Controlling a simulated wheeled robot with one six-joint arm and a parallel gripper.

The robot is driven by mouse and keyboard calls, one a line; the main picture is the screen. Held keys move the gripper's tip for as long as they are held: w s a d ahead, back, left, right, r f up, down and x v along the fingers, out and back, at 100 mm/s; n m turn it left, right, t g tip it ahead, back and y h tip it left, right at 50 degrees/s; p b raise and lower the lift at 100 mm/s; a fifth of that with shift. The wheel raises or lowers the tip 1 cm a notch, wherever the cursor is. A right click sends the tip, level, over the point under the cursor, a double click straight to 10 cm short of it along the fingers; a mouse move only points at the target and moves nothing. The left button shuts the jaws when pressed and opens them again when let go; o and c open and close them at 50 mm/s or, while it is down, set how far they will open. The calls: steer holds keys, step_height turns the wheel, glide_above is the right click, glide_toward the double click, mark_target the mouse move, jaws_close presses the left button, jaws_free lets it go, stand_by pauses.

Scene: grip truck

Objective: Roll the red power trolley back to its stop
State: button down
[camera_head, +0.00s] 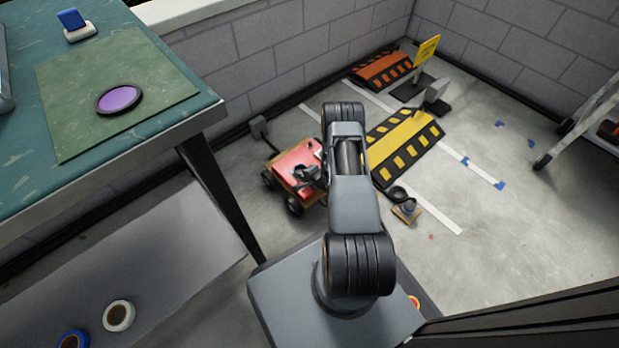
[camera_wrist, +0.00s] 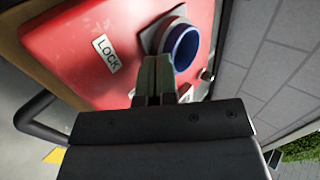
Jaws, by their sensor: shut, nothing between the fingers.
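The red power trolley (camera_head: 291,157) stands on the concrete floor by the left wall, partly hidden behind my arm. It has dark wheels and a tan base. In the wrist view its red top (camera_wrist: 85,65) fills the upper left, with a white LOCK label (camera_wrist: 106,53) and a round blue-rimmed fitting (camera_wrist: 186,49) on a grey plate. My gripper (camera_wrist: 156,62) is shut and empty, its fingertips close to that fitting's left side. I cannot tell whether they touch. In the head view my gripper (camera_head: 310,174) is over the trolley.
A yellow-and-black ramp (camera_head: 403,143) lies right of my arm, an orange-and-black one (camera_head: 383,70) farther back by a yellow sign (camera_head: 427,48). A workbench (camera_head: 150,140) is at the left. The floor at right is mostly open.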

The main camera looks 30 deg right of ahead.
steer(key=shift+w+a+r, duration=0.1)
steer(key=shift+w+a, duration=0.05)
steer(key=shift+w, duration=0.7)
steer(key=shift+w+a, duration=0.1)
steer(key=shift+s, duration=0.55)
steer(key=s, duration=0.1)
steer(key=s+p, duration=0.1)
steer(key=s, duration=0.1)
steer(key=shift+s+d, duration=0.15)
steer(key=shift+d, duration=0.25)
steer(key=p+v, duration=0.4)
steer(key=v, duration=0.6)
steer(key=shift+s, duration=0.15)
